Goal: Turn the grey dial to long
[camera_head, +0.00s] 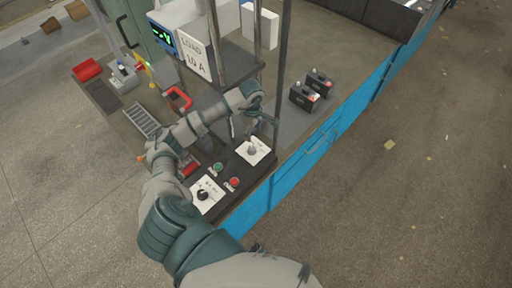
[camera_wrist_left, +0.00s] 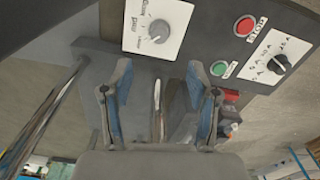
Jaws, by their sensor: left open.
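The grey dial (camera_head: 253,150) sits on a white labelled plate at the far end of the dark control panel. In the left wrist view the grey dial (camera_wrist_left: 159,31) is at the top centre, with printed words beside it that are too small to read surely. I cannot tell which mark it points at. My left gripper (camera_head: 262,126) is just above and beyond the dial in the head view. My right gripper is not in view.
The panel also holds a green button (camera_head: 217,167), a red stop button (camera_head: 234,183) and a black dial (camera_head: 203,195). A metal post (camera_head: 282,70) rises near the gripper. Black batteries (camera_head: 305,97) stand to the right, and a blue barrier (camera_head: 330,137) runs alongside.

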